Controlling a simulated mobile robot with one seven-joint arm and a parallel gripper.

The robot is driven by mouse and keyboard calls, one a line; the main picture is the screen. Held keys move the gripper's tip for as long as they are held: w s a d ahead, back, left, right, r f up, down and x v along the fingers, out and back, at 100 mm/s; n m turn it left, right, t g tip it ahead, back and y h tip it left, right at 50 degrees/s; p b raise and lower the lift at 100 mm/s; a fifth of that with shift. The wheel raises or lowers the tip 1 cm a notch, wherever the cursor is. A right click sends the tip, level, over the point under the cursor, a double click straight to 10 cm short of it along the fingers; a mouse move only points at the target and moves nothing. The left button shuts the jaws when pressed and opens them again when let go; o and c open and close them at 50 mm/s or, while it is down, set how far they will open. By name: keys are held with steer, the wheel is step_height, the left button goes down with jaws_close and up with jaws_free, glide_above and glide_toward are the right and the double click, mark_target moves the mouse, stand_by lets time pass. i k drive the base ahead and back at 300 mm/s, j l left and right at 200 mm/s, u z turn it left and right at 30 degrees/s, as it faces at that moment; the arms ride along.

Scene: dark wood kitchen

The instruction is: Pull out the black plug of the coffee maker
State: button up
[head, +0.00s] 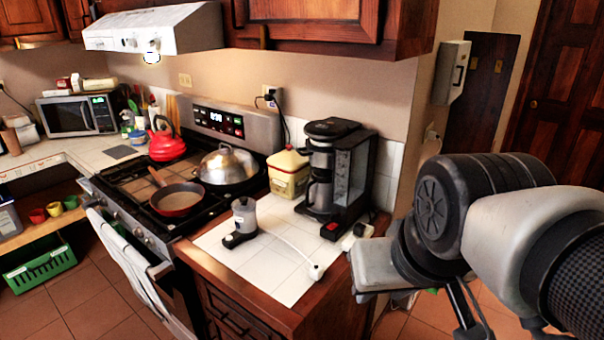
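The black coffee maker (357,178) stands upright on the white tiled counter, right of the stove, with its pot in place. A black plug (269,97) sits in the wall outlet (272,90) above the counter, left of the coffee maker. A dark cord runs down from it behind the yellow canister; its lower end is hidden, so I cannot tell that it joins the coffee maker. My gripper (375,275) is at the right, beside the counter's right edge, well away from this plug. Its fingertips do not show clearly, so I cannot tell whether it is open.
A yellow canister (288,177) stands left of the coffee maker. The stove (140,215) holds a red kettle (166,141), pan (178,199) and lidded pot (228,166). Cabinets (318,22) hang above.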

mark_target(359, 229)
steer(key=i+l+u, duration=0.1)
steer(key=l+u, duration=0.2)
steer(key=l, duration=0.2)
steer(key=l+u, duration=0.3)
steer(key=l, duration=0.25)
steer(key=i+l+u, duration=0.5)
steer(key=l, duration=0.2)
steer(key=l+u, duration=0.2)
steer(key=l, duration=0.2)
steer(key=i+l+u, duration=0.25)
steer(key=l, duration=0.2)
steer(key=k+j, duration=0.05)
steer(key=k, duration=0.05)
